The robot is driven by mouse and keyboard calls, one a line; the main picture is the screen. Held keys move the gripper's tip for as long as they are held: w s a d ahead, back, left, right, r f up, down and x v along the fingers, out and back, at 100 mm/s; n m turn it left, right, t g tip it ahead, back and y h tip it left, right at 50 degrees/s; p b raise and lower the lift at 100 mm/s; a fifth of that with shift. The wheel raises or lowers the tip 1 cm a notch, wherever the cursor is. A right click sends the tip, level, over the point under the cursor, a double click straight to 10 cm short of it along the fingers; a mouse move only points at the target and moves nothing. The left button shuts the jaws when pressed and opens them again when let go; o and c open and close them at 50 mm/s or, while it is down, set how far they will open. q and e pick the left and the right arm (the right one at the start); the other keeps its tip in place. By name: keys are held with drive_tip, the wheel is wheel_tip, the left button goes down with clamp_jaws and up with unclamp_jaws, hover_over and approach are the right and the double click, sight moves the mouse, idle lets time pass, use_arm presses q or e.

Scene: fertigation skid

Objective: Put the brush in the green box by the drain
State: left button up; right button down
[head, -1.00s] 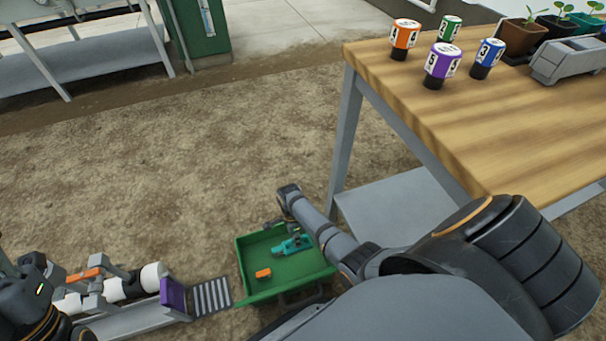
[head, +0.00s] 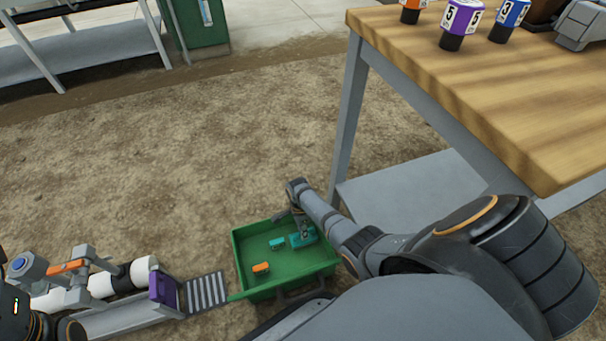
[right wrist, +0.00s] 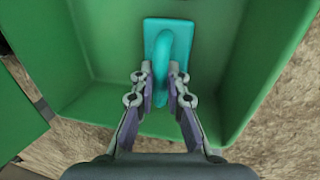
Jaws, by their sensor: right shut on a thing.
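The teal brush (head: 303,238), a flat block with a raised handle, is inside the outline of the green box (head: 240,262). My right gripper (head: 297,218) reaches down over the box and is shut on the brush. In the right wrist view the gripper's fingers (right wrist: 160,92) are on either side of the handle of the brush (right wrist: 163,38), inside the green walls of the box (right wrist: 100,98). I cannot tell whether the brush touches the box floor. The drain grate (head: 207,293) lies just left of the box. My left gripper's fingers are not in view.
White pipework (head: 100,284) with a purple part (head: 164,287) is left of the drain. A wooden table (head: 480,90) with coloured knobs stands to the right.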

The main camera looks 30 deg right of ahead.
drive_tip(key=shift+f, duration=0.1)
drive_tip(key=c, duration=1.4)
unclamp_jaws()
drive_tip(key=shift+o, duration=0.2)
